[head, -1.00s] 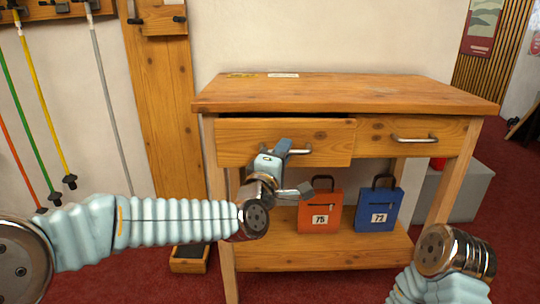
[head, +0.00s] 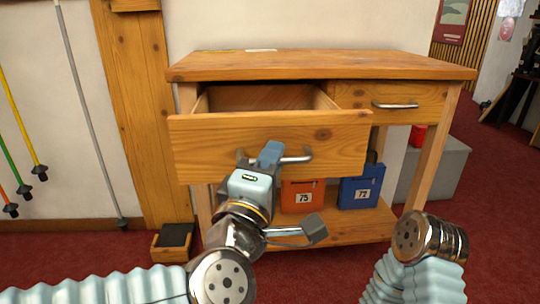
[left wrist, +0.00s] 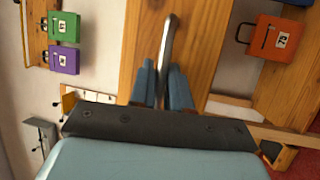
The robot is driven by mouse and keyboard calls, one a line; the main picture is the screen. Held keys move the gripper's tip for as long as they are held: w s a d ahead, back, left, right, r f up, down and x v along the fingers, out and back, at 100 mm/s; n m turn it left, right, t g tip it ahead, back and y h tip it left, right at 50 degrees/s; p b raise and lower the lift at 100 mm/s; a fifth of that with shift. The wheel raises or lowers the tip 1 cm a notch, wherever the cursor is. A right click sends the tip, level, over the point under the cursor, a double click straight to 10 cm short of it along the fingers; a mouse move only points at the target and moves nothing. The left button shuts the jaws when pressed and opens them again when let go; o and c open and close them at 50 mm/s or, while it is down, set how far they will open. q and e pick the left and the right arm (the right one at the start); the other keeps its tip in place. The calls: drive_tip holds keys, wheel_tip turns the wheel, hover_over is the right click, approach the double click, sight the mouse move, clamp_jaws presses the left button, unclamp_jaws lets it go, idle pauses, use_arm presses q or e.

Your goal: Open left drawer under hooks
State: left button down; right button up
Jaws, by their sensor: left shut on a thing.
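The left drawer (head: 340,143) of the wooden bench is pulled well out, and its open inside shows behind the front panel. My left gripper (head: 262,156) is shut on the drawer's metal bar handle (head: 297,157). In the left wrist view the handle (left wrist: 168,45) runs between the two blue fingers (left wrist: 162,88). The right drawer (head: 405,100) is closed. My right arm shows at the lower right of the head view, but its gripper is out of the picture.
An orange case (head: 302,197) and a blue case (head: 360,190) stand on the lower shelf (head: 340,228). A grey box (head: 437,170) stands at the right. Poles (head: 88,110) lean along the left wall. Red floor is free at the right front.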

use_arm(q)
drive_tip(key=shift+s+f, duration=0.1)
drive_tip(key=c, duration=1.4)
unclamp_jaws()
drive_tip(key=shift+c, duration=0.2)
drive_tip(key=v, duration=1.3)
drive_tip(key=shift+s+a, duration=0.15)
drive_tip(key=shift+s, duration=0.2)
drive_tip(key=shift+f, duration=0.1)
